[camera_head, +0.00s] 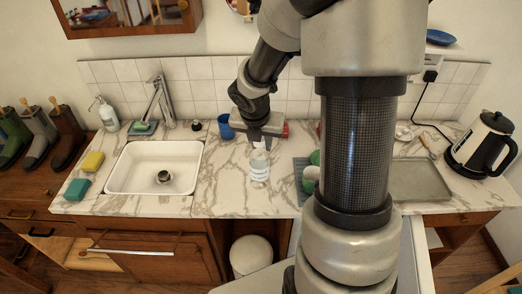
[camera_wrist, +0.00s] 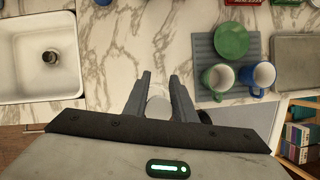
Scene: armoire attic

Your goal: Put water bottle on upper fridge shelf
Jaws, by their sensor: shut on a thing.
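The water bottle (camera_head: 259,168) is clear with pale bands and stands upright over the marble counter, right of the sink. I cannot tell whether its base touches the counter. My gripper (camera_head: 262,142) is above it, with its fingers around the bottle's top. In the wrist view, the white cap (camera_wrist: 158,106) shows between the two fingers of my gripper (camera_wrist: 159,85), which is shut on it. A white panel (camera_head: 416,246) below the counter at right may be part of the fridge. My arm hides much of that area, and no upper shelf shows clearly.
A grey mat (camera_wrist: 212,63) with a green plate (camera_wrist: 231,39), a green mug (camera_wrist: 217,78) and a blue mug (camera_wrist: 258,76) lies right of my gripper. The white sink (camera_head: 135,187) is left. A kettle (camera_head: 484,145) stands far right. Several boxes (camera_wrist: 300,137) show below the counter.

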